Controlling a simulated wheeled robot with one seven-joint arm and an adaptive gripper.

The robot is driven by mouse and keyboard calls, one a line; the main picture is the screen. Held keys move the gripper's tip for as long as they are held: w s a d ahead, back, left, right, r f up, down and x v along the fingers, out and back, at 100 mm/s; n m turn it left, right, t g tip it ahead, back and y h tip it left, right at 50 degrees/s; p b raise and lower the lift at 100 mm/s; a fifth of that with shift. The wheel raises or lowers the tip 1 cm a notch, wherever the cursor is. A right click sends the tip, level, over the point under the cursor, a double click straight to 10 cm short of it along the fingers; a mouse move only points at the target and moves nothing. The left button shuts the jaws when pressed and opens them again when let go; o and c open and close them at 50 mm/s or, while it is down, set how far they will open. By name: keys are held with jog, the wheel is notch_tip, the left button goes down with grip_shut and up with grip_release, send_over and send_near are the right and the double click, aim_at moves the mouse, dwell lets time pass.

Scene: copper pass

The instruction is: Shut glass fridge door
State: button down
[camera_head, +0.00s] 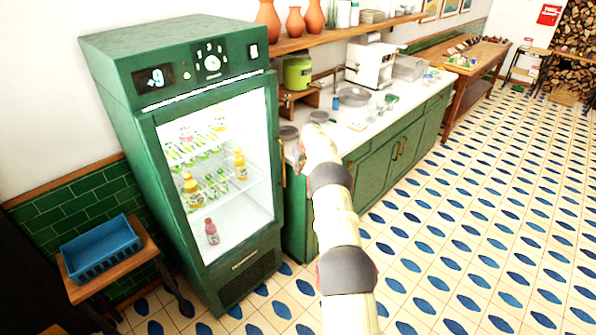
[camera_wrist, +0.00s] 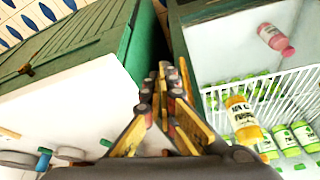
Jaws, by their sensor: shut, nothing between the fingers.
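The tall green fridge (camera_head: 128,130) stands left of the counter in the head view. Its glass door (camera_head: 240,215) covers the front, with a gold handle (camera_head: 283,172) at the right edge. The door looks flush or nearly so; I cannot tell whether a small gap is left. Bottles show inside. In the wrist view the door's edge and the bright interior (camera_wrist: 240,45) are at right. My gripper (camera_wrist: 172,72) is shut and empty, pointing at the dark gap between fridge and green cabinet. In the head view my arm reaches beside the fridge's right edge; the fingers are not clear.
A white counter (camera_head: 350,130) on green cabinets runs away to the right of the fridge, holding dishes and a coffee machine (camera_head: 370,62). A blue crate (camera_head: 100,250) sits on a small wooden table at left. The tiled floor at right is clear.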

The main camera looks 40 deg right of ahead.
jog(key=v, duration=0.9)
jog(key=shift+w+d+r, duration=0.2)
jog(key=shift+d+r, duration=0.1)
jog(key=shift+d, duration=0.45)
jog(key=s+a+f+m+g+y, duration=0.1)
jog(key=s+a+f+m+g, duration=0.1)
jog(key=s+a+f+m, duration=0.3)
jog(key=s+a+r+n+b, duration=0.1)
jog(key=s+a+r, duration=0.4)
jog(key=a, duration=0.4)
jog(key=s+a+r+n+g, duration=0.1)
jog(key=s+a+r, duration=0.2)
jog(key=s+a, duration=0.4)
jog(key=s+a+r+n+b, duration=0.1)
jog(key=s+a+r, duration=0.4)
jog(key=a, duration=0.5)
jog(key=s+a+r+n+t+b, duration=0.2)
jog(key=s+a+r, duration=0.1)
jog(key=s+a, duration=0.8)
jog(key=s+a+r+n+t+b, duration=0.2)
jog(key=s+a+r, duration=0.2)
jog(key=s+a, duration=0.8)
jog(key=shift+a+n, duration=0.3)
jog(key=shift+a, duration=0.1)
